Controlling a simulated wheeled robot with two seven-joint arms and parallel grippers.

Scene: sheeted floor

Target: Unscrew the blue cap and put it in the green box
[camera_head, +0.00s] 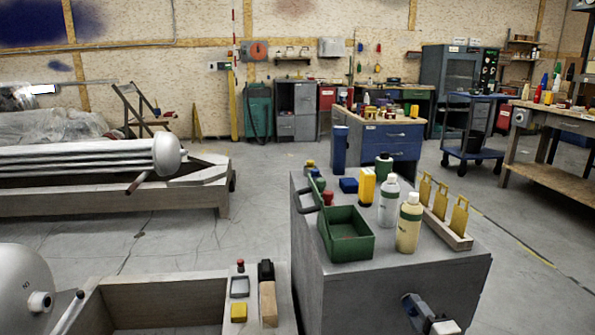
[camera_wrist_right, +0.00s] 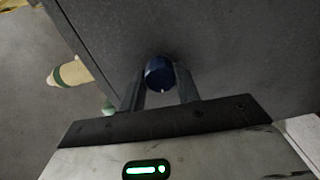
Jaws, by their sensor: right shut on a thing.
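The blue cap (camera_wrist_right: 160,72) is between the fingers of my right gripper (camera_wrist_right: 161,82) in the right wrist view. In the head view my right gripper (camera_head: 410,304) is low at the right, in front of the grey cabinet's side and below its top. The cap is hard to make out there, and no bottle shows attached to it. The green box (camera_head: 348,250) is open-topped, with a handle, on the cabinet's front left top, up and left of the gripper. Its visible inside looks empty. My left gripper is not in view.
On the grey cabinet (camera_head: 400,283) stand a white bottle (camera_head: 389,203), a cream bottle (camera_head: 408,230), a yellow container (camera_head: 366,188) and a rack with yellow pieces (camera_head: 447,232). A wooden bench (camera_head: 165,318) is at the left.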

